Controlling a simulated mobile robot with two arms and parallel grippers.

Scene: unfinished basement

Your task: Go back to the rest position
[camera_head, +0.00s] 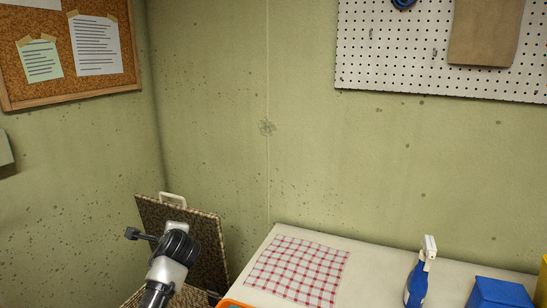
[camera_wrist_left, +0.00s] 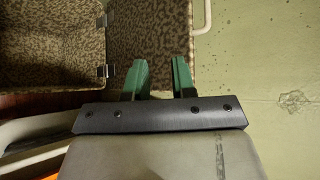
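My left arm comes up from the bottom left in the head view, in front of an open patterned case (camera_head: 205,262). My left gripper (camera_wrist_left: 160,68) shows in the left wrist view with its two green fingers apart and nothing between them. Beyond the fingers is the case's upright lid (camera_wrist_left: 153,35), lined in a spotted brown pattern. In the head view the fingers cannot be made out clearly. My right gripper is in neither view.
A white table (camera_head: 385,260) stands at the lower right with a red checked cloth (camera_head: 298,270), a blue spray bottle (camera_head: 418,278) and a blue box (camera_head: 498,293). An orange edge (camera_head: 235,303) shows at the bottom. A corkboard (camera_head: 70,90) and pegboard (camera_head: 400,75) hang on the walls.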

